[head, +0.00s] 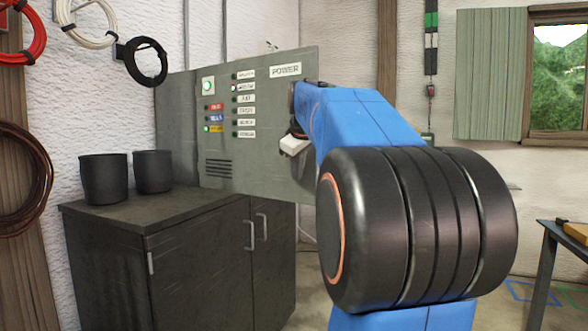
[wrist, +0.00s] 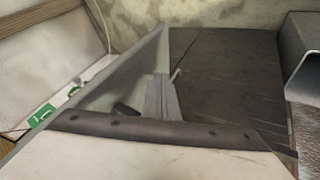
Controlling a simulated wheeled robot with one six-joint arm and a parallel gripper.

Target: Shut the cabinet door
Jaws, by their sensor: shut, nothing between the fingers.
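A grey cabinet with a POWER door (head: 262,95) stands on a dark bench in the head view. The door carries lights, labels and a vent. Its top edge rises toward the right, and its right end reaches past the bench, so it looks swung out. My gripper (head: 294,144) is at the door's right part, partly hidden by my blue arm; I cannot tell whether it touches. In the wrist view a grey sheet, probably the door (wrist: 112,92), slants up beyond my gripper (wrist: 160,95). My gripper is shut and holds nothing.
The dark bench (head: 190,265) has two dark pots (head: 105,178) (head: 153,171) on its left. Cable coils (head: 147,62) hang on the left wall. A table (head: 548,232) stands at the right. Open floor shows between bench and table.

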